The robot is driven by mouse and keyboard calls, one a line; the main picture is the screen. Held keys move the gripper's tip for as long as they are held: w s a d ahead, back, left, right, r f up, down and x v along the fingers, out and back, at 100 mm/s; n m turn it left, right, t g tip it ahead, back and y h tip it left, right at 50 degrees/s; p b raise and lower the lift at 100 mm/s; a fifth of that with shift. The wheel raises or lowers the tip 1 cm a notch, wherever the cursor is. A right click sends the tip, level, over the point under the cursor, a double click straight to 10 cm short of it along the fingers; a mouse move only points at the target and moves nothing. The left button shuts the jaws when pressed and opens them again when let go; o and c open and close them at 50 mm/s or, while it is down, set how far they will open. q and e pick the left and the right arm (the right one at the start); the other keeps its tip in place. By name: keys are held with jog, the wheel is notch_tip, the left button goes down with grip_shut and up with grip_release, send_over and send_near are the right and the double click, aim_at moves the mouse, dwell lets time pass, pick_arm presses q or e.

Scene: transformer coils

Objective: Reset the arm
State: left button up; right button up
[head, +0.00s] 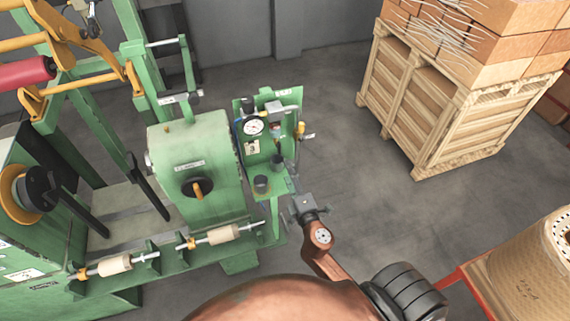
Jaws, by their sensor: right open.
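My right arm (322,238) reaches up from the lower middle of the head view, a copper-coloured link with a dark grey end. My right gripper (303,206) is at its tip, small and dark, beside the right edge of the green machine (192,150). It looks empty, and its jaws are open. I cannot tell whether it touches the small green shelf (272,186) next to it. My left arm and gripper do not show.
A large coil (535,268) is at the lower right. Grey floor (390,210) lies clear between them.

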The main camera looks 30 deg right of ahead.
jog(key=shift+s+a, duration=0.1)
jog(key=shift+s, duration=0.45)
jog(key=s+d+f+m+g+y+b, duration=0.1)
jog(key=s+f+m+g, duration=0.15)
jog(key=f, duration=1.35)
jog(key=s+f+m+g+b, duration=0.1)
jog(key=s+f+m+g, duration=0.2)
jog(key=f, duration=1.2)
jog(key=s+d+f+m+g+y+b, duration=0.1)
jog(key=s+f+g, duration=0.3)
jog(key=f, duration=1.2)
jog(key=s+a+f+m+g+y+b, duration=0.15)
jog(key=s+f+m+g, duration=0.25)
jog(key=s+f, duration=1.3)
jog(key=s+f+m+g, duration=0.1)
jog(key=s+f, duration=0.2)
jog(key=s, duration=0.3)
jog(key=s+f+m+g+b, duration=0.1)
jog(key=s+f, duration=0.2)
jog(key=s, duration=0.4)
jog(key=s+a+f+m+g+b, duration=0.1)
jog(key=s+f, duration=0.2)
jog(key=s, duration=0.3)
jog(key=shift+s+f, duration=0.25)
jog(key=shift+f, duration=0.05)
